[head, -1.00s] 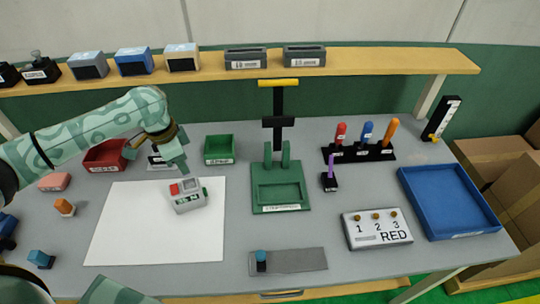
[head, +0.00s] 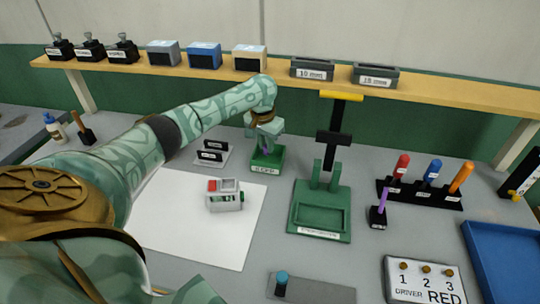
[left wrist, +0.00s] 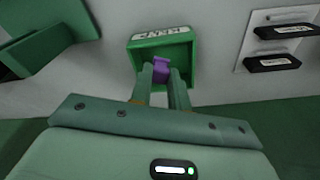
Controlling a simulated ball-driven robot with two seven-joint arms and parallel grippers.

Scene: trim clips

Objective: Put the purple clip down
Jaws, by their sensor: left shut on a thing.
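The purple clip (left wrist: 161,72) shows between my left gripper's fingers (left wrist: 162,80) in the left wrist view. My left gripper (head: 265,143) is shut on it and points down at the small green bin (head: 267,163). The bin's green wall also shows in the left wrist view (left wrist: 187,57), with the clip at its open mouth. I cannot tell whether the clip touches the bin floor. In the head view the clip is mostly hidden by the fingers. My right gripper is not in view.
A white plate with two black pieces (head: 212,150) stands just left of the bin. A grey device with a red button (head: 226,196) lies on the white sheet (head: 190,235). A green press stand (head: 318,215) stands to the right. The shelf (head: 430,88) runs behind.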

